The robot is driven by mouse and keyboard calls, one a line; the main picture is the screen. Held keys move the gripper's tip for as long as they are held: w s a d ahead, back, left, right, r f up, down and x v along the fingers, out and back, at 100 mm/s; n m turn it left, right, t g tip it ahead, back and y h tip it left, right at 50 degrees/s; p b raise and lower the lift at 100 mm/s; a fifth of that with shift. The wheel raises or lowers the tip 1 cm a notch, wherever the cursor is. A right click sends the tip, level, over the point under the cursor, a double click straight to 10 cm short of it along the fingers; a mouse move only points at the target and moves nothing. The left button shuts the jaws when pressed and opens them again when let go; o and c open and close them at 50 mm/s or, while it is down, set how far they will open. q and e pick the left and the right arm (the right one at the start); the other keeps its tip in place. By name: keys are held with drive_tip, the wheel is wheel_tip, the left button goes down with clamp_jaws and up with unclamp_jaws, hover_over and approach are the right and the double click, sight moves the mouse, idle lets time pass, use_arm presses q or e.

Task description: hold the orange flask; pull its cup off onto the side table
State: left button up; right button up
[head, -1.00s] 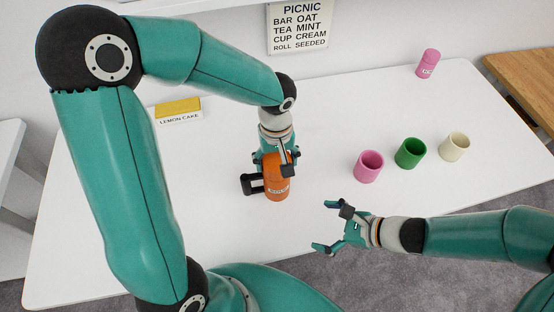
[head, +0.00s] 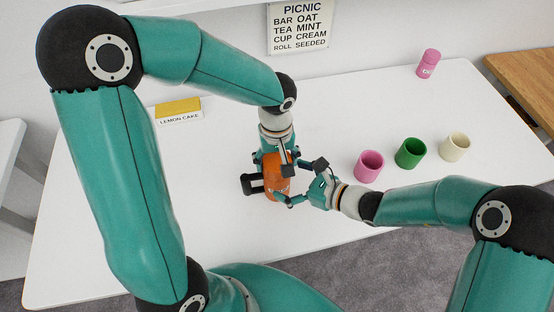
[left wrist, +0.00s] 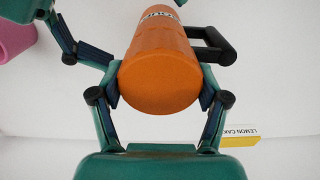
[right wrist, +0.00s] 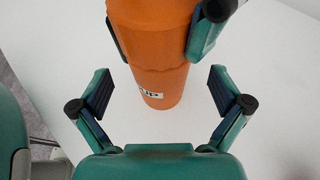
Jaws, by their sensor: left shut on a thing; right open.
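The orange flask (head: 276,167) with a black handle (head: 250,184) is over the white table, held in my left gripper (head: 275,160). Its round orange end faces the left wrist view (left wrist: 158,85), with the left fingers on both sides. In the right wrist view the flask (right wrist: 152,45) shows a seam, and the section beyond it bears a label (right wrist: 150,94) ending in "UP". My right gripper (right wrist: 155,90) is open, its fingers to either side of that section, with visible gaps. In the head view it is right beside the flask (head: 283,199). Whether the flask touches the table is unclear.
A pink cup (head: 369,166), a green cup (head: 410,153) and a cream cup (head: 455,147) stand to the right. A wooden surface (head: 528,80) is at far right, a "LEMON CAKE" sign (head: 179,111) at left, a PICNIC list (head: 299,27) on the wall.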

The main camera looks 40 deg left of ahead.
drive_tip(key=shift+x, duration=2.6)
drive_tip(key=shift+c, duration=0.3)
drive_tip(key=c, duration=1.6)
drive_tip(key=o, duration=1.7)
drive_tip(key=shift+c, duration=0.2)
drive_tip(key=shift+d, duration=0.15)
